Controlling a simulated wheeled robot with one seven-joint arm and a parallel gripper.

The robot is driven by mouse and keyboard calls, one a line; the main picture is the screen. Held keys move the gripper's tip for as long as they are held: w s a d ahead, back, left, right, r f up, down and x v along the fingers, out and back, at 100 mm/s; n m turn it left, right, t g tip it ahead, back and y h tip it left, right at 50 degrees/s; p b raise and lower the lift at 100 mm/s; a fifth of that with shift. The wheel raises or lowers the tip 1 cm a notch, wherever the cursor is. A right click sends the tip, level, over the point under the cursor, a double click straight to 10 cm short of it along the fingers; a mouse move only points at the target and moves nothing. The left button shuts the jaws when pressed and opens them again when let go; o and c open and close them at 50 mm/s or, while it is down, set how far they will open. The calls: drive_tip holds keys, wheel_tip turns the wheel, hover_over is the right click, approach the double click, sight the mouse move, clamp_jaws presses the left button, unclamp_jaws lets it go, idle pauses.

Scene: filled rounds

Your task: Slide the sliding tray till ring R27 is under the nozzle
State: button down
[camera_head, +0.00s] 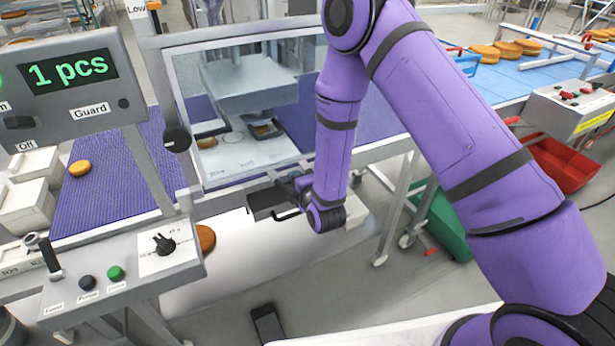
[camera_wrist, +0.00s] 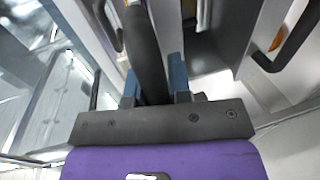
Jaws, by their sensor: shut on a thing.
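My gripper (camera_head: 290,190) is at the lower right edge of the clear guard, partly hidden by my wrist. In the wrist view its blue fingers (camera_wrist: 154,80) are shut on a dark bar handle (camera_wrist: 146,45). I cannot tell whether this handle belongs to the sliding tray or the guard. No ring label is readable, so I cannot pick out R27.
The clear guard (camera_head: 300,75) stands in front of the tray. A control panel (camera_head: 120,280) with buttons is at left, below a display (camera_head: 70,75) reading "1 pcs". A round (camera_head: 206,238) lies beside the panel. Another dark handle (camera_wrist: 288,38) is close right of my fingers.

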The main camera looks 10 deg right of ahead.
drive_tip(key=shift+s+a, duration=0.15)
drive_tip(key=shift+a, duration=0.1)
drive_tip(key=c, duration=1.1)
unclamp_jaws()
drive_tip(key=shift+a, duration=0.1)
drive_tip(key=shift+o, duration=0.2)
drive_tip(key=v, duration=1)
drive_tip(key=shift+s, duration=0.35)
